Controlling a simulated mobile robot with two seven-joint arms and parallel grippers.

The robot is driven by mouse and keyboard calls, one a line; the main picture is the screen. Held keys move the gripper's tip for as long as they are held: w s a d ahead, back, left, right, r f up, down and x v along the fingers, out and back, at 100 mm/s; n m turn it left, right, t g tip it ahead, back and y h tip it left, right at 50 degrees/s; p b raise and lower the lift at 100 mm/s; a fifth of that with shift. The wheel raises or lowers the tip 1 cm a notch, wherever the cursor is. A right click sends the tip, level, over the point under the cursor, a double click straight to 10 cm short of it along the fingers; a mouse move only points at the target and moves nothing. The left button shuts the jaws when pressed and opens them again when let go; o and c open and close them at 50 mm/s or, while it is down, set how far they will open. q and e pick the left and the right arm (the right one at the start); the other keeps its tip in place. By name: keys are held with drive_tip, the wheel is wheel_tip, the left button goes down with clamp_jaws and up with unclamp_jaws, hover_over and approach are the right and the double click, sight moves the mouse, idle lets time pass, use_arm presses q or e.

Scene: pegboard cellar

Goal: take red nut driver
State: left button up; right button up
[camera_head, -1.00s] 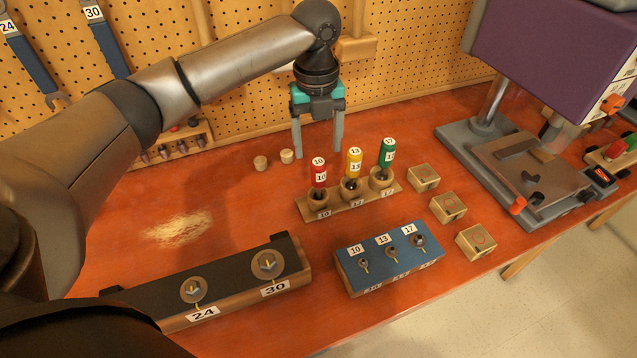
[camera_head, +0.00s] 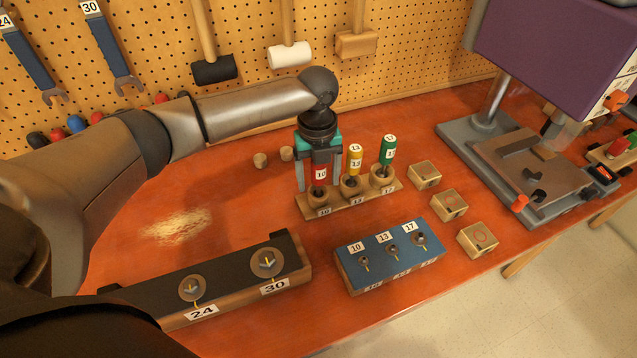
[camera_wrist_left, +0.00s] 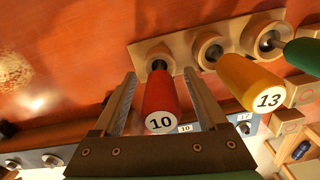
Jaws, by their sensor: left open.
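The red nut driver (camera_head: 320,175), labelled 10, stands upright in the left hole of a wooden stand (camera_head: 346,204). In the left wrist view its red handle (camera_wrist_left: 160,100) lies between my two fingers. My left gripper (camera_head: 318,180) is open around the handle, one finger on each side, with no clear grip on it. The yellow driver (camera_head: 354,160), labelled 13, and the green driver (camera_head: 388,151) stand in the same stand to the right. The yellow handle (camera_wrist_left: 250,82) is close beside my finger in the wrist view. My right gripper is not seen.
A blue block (camera_head: 390,262) with small fasteners labelled 10, 13 and 17 is in front. A black-topped block (camera_head: 215,278) labelled 24 and 30 lies front left. Small wooden blocks (camera_head: 448,205) and a purple drill press (camera_head: 545,50) stand right. A pegboard (camera_head: 400,60) rises behind.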

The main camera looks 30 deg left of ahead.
use_arm(q)
drive_tip(key=shift+c, duration=0.3)
clamp_jaws()
idle(0.3)
